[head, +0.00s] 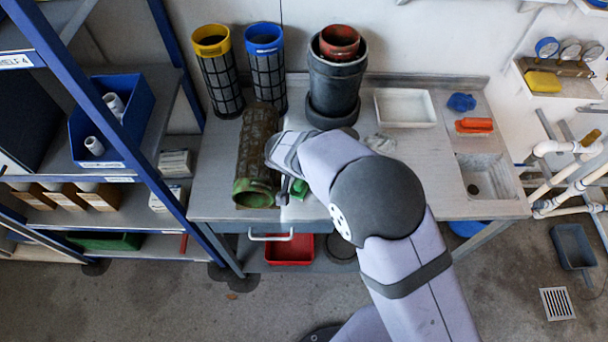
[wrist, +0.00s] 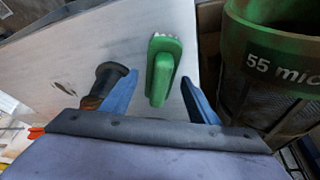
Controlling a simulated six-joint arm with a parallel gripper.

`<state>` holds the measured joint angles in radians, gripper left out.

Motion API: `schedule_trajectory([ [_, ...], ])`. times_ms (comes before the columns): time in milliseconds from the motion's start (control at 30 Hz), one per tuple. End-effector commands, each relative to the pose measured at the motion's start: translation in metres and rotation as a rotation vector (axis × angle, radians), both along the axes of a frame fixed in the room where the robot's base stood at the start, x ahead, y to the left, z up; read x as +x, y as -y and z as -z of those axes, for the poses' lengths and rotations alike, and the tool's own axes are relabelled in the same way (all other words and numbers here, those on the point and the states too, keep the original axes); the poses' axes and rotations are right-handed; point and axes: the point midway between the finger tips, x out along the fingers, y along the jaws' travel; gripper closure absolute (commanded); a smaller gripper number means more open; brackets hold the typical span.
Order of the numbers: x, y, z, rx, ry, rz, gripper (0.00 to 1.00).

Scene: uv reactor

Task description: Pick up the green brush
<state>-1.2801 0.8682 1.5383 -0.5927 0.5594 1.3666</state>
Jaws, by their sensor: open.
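The green brush (wrist: 160,72) shows in the wrist view, with pale bristles along its far end. It lies between the two blue fingers of my gripper (wrist: 158,80), which are apart; I see a gap on both sides of it. In the head view, my gripper (head: 290,189) is low over the front of the workbench, just right of the green-rimmed filter cylinder. Only a bit of the green brush (head: 300,189) shows there, the rest hidden by my arm. I cannot tell how far the fingertips are above the bench.
The dirty filter cylinder (head: 256,150) lies close to my gripper; its "55 mic" lettering shows in the wrist view. A black-and-orange handled thing (wrist: 104,84) is near the left finger.

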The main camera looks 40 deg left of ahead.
Motion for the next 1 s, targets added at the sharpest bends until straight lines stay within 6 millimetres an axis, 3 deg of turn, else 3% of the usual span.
schedule_trajectory([
  [400, 0.0034, -0.0013, 0.0102, 0.000, 0.000, 0.000, 0.45],
  [467, 0.0034, -0.0013, 0.0102, 0.000, 0.000, 0.000, 0.57],
  [600, 0.0034, -0.0013, 0.0100, 0.000, 0.000, 0.000, 0.91],
  [700, 0.0034, -0.0014, 0.0097, 0.001, 0.000, 0.000, 0.95],
  [1000, 0.0037, -0.0022, 0.0038, 0.002, 0.001, -0.001, 0.95],
])
